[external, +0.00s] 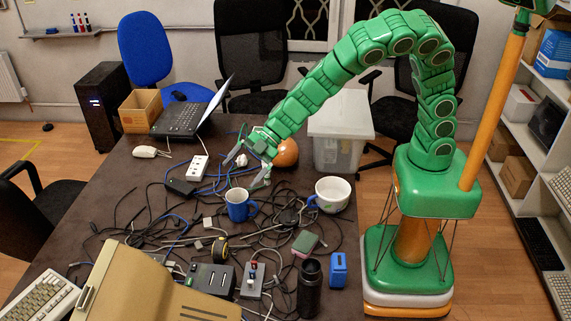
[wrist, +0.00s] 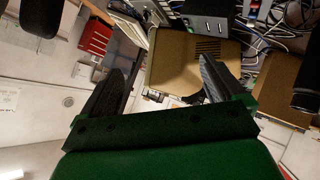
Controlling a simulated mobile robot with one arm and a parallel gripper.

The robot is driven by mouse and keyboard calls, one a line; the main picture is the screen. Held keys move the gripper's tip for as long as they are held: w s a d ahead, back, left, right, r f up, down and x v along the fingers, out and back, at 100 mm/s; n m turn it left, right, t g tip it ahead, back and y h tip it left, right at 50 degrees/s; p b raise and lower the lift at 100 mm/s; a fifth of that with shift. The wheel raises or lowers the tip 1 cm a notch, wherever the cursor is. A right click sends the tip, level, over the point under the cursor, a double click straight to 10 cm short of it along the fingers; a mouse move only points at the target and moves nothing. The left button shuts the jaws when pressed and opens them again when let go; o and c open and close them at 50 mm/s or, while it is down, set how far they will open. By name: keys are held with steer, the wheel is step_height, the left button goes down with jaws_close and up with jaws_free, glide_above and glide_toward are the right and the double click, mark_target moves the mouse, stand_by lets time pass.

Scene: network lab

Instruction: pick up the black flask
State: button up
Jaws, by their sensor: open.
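The black flask (external: 310,288) stands upright on the near right part of the table, beside a small blue object. A dark cylinder at the right edge of the wrist view, likely the flask (wrist: 306,75), is partly cut off. My gripper (external: 249,168) is open and empty above the far part of the table, well behind the flask and to its left, near an orange ball and a blue mug. In the wrist view, the two fingers of my gripper (wrist: 162,68) are spread with nothing held between them.
A blue mug (external: 238,205), a white bowl-like cup (external: 331,194) and a clear plastic bin (external: 340,130) stand near my arm. Loose cables cover the table's middle. A green-and-pink sponge (external: 305,243), the blue object (external: 338,270) and a power strip (external: 252,280) surround the flask. A beige computer (external: 140,290) is left.

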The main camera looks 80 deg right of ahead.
mark_target(312, 277)
steer(key=shift+s+a+f+n+g+y, duration=0.8)
steer(key=shift+s+a+f+g, duration=0.95)
steer(key=shift+s+a+f, duration=2.1)
steer(key=shift+s+a+f+n+g+y, duration=0.45)
steer(key=shift+s+a+f+g+y, duration=0.9)
steer(key=shift+s+a, duration=2.85)
steer(key=shift+s+a+f+n+g+y, duration=0.6)
steer(key=shift+s+a+f+g, duration=2.15)
steer(key=shift+a, duration=2.85)
steer(key=shift+w+f+t, duration=0.35)
steer(key=shift+t, duration=0.3)
steer(key=c, duration=1.5)
steer(key=shift+r, duration=0.15)
steer(key=shift+r, duration=4.8)
